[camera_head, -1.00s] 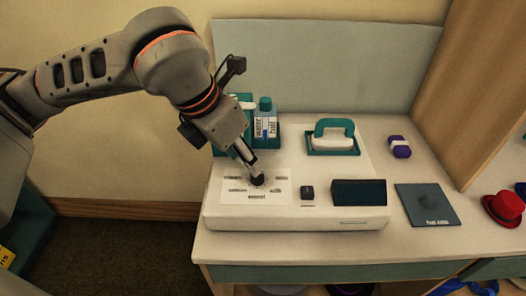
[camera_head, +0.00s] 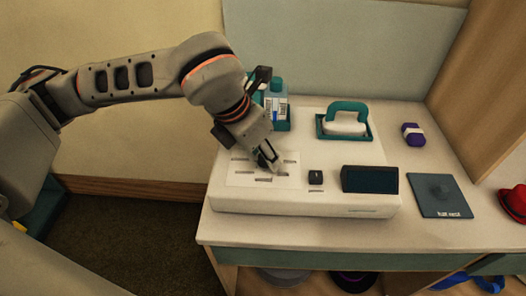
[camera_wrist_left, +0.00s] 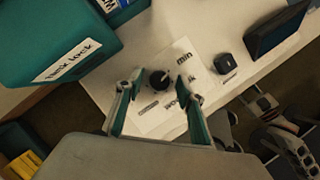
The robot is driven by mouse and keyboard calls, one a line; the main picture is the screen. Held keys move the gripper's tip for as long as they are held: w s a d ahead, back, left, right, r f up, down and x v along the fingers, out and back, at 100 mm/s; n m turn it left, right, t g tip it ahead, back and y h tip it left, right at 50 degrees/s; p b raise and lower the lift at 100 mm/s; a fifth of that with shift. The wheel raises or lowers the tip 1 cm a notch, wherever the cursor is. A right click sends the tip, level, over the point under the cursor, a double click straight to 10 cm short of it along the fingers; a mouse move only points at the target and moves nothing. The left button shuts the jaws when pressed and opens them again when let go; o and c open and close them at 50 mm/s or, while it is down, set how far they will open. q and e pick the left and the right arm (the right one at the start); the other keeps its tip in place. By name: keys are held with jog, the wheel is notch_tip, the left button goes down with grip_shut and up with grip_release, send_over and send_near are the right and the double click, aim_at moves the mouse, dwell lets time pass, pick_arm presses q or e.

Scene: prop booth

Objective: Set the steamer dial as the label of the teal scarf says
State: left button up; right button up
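The white steamer (camera_head: 300,204) stands on the table. Its dark round dial (camera_wrist_left: 158,79) sits on a white label plate (camera_head: 240,174) with several printed marks; "min" is legible in the left wrist view. My left gripper (camera_head: 267,162) is at the dial and partly hides it in the head view. In the left wrist view my left gripper (camera_wrist_left: 158,90) has its two fingers apart, one on each side of the dial, with a gap to it. The dial's setting cannot be read. No teal scarf or scarf label can be made out.
A small black knob (camera_head: 316,177) and a dark screen (camera_head: 370,180) are on the steamer. Behind are a bottle (camera_head: 277,100) and a teal-handled iron (camera_head: 346,118). A purple roll (camera_head: 413,134), a blue-grey mat (camera_head: 440,195) and a red hat (camera_head: 514,201) lie right.

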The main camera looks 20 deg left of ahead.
pick_arm(q)
grip_shut()
